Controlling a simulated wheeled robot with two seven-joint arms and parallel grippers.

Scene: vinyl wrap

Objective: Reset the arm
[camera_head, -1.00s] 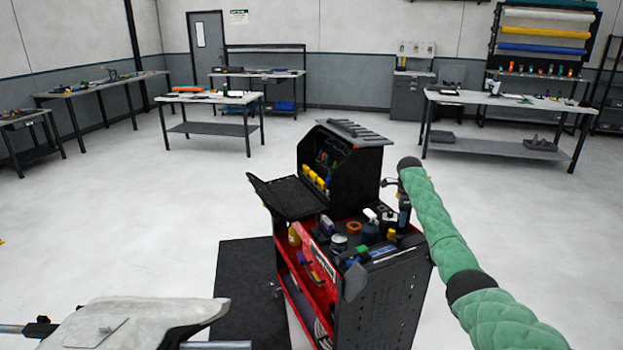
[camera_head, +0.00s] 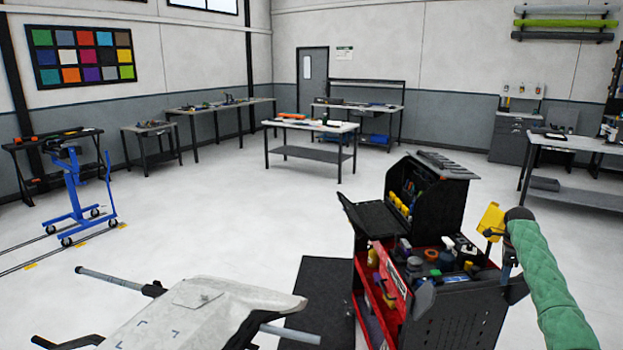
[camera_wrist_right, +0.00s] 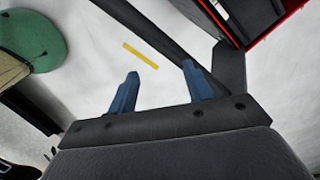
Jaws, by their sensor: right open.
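My right arm, in a green quilted sleeve (camera_head: 550,285), comes in from the lower right of the head view. My right gripper (camera_head: 508,268) hangs at its end, beside the right side of the tool cart, small and partly hidden. In the right wrist view the gripper (camera_wrist_right: 160,88) is open, with two blue fingertips apart and nothing between them. Pale floor with a yellow strip (camera_wrist_right: 140,55) shows beyond the fingers. My left gripper is not in view.
The black and red tool cart (camera_head: 460,325) holds bottles and tools. A yellow piece (camera_head: 491,220) stands upright by its right side, close to my arm. A pale panel (camera_head: 200,312) on bars is at the lower left. Open floor (camera_head: 240,215) lies beyond.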

